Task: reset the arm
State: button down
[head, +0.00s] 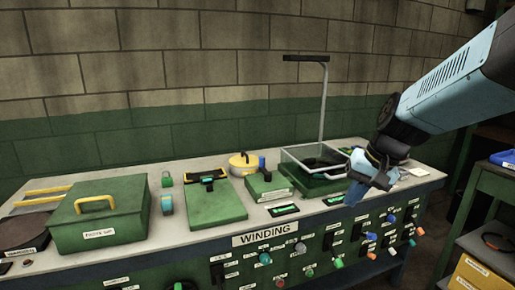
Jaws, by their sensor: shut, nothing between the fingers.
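My arm (452,88) comes in from the upper right, light blue and dark grey. My gripper (354,192) points down and to the left at its end, over the front right part of the bench. It is shut and I see nothing held in it. The tips are close to the bench's front edge; whether they touch anything I cannot tell.
A long bench (140,258) has a "WINDING" front panel with several knobs. On it stand a green box (100,217) with a yellow handle, a green block (215,203), a yellow round pot (243,163), a wire-framed tray (312,181) and a tall post (324,100). A green shelf (490,172) stands right.

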jog(key=s+d+r+n+t+h, duration=0.1)
jog(key=s+r, duration=0.4)
jog(key=s, duration=0.5)
jog(key=shift+d+r+n+t+h, duration=0.2)
jog(key=shift+n+t+h, duration=0.6)
jog(key=shift+h, duration=0.2)
jog(key=shift+s, duration=0.1)
dwell(1.7)
